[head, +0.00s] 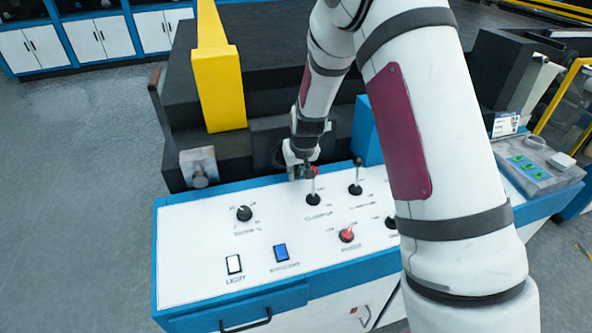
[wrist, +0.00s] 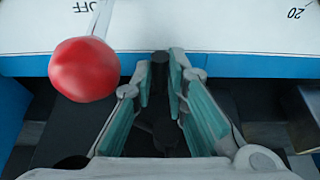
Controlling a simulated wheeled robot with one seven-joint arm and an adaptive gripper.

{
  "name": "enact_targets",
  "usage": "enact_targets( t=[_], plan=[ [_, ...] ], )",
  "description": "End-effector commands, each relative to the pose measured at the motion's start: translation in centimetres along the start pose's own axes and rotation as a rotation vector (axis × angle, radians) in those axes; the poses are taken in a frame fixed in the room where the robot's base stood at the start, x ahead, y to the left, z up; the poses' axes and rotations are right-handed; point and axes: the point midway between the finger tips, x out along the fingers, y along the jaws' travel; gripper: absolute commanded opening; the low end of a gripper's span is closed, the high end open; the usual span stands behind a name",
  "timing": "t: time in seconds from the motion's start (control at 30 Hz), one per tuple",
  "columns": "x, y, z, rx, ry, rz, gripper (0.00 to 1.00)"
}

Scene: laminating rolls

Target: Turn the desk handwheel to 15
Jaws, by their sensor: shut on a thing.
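In the wrist view my gripper (wrist: 162,75) has its teal-padded fingers closed around a dark upright post, the handwheel's grip (wrist: 160,72), just off the front edge of the white panel. Below it, dark parts between the fingers are mostly hidden. In the head view my gripper (head: 300,171) reaches down behind the panel's back edge, beside a lever with a red knob. The handwheel (head: 278,153) shows there only as a dark rounded edge, mostly hidden by my gripper. No pointer or scale reading for the wheel can be made out.
The red ball knob (wrist: 84,69) is close to my left finger in the wrist view. The white control panel (head: 190,250) carries a black knob (head: 244,213), a black-topped lever (head: 357,175), a red knob (head: 346,235) and rocker switches. A yellow post (head: 220,85) stands behind.

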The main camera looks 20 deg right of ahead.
Motion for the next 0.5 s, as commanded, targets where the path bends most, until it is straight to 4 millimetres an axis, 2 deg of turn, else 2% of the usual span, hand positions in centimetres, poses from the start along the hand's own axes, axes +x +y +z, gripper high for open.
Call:
enact_targets(
  t=[0.5],
  plan=[
    [0.27,-0.21,0.26,0.047,-0.006,-0.109,0.0]
  ],
)
